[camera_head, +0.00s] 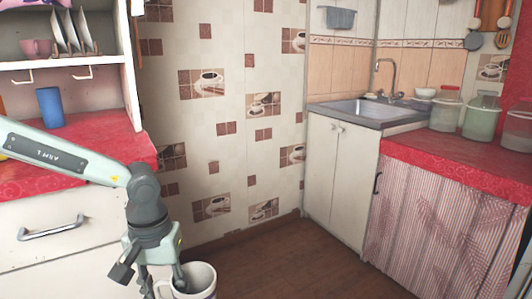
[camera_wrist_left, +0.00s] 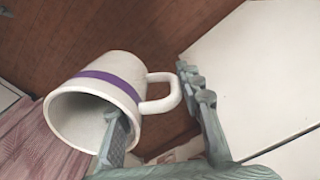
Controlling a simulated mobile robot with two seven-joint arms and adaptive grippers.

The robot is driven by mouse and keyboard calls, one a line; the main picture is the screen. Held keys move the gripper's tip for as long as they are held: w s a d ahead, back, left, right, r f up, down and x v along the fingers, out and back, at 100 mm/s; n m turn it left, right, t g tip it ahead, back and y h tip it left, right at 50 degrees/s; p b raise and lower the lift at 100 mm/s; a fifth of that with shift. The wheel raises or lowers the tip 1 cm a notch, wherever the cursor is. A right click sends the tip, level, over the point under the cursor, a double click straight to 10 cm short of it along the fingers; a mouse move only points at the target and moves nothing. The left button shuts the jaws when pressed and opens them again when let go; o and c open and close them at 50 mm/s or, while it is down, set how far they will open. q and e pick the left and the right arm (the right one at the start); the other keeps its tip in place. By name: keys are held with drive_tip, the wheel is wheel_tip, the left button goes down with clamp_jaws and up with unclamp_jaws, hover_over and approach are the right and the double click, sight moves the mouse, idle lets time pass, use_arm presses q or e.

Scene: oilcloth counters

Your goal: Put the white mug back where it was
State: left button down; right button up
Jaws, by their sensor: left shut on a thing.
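The white mug (camera_head: 203,277) is at the bottom edge of the head view, partly cut off, in front of the lower cabinet and above the brown floor. In the left wrist view the mug (camera_wrist_left: 120,68) shows a purple band, with its open mouth facing the lower left of the picture. My left gripper (camera_head: 166,284) is shut on the mug. In the wrist view one finger reaches inside the mug and the other is outside, by the handle (camera_wrist_left: 166,92). My right gripper is not in view.
A red-covered counter (camera_head: 95,135) at the left bears a blue cup (camera_head: 50,107), below a shelf with a pink cup (camera_head: 38,48) and plates. A sink (camera_head: 360,108) and another red counter (camera_head: 440,155) with jars stand at the right. The brown floor between is clear.

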use_arm(q)
drive_tip(key=a+r+n, duration=0.2)
drive_tip(key=a+r, duration=0.1)
drive_tip(key=a, duration=0.7)
drive_tip(key=a+r+n, duration=0.2)
drive_tip(key=a+r, duration=0.1)
drive_tip(key=a, duration=0.7)
drive_tip(key=s+a+f+n, duration=0.3)
drive_tip(key=s+a+f, duration=0.2)
drive_tip(key=s+a, duration=0.2)
drive_tip(key=shift+a, duration=0.55)
drive_tip(key=shift+s+d, duration=0.1)
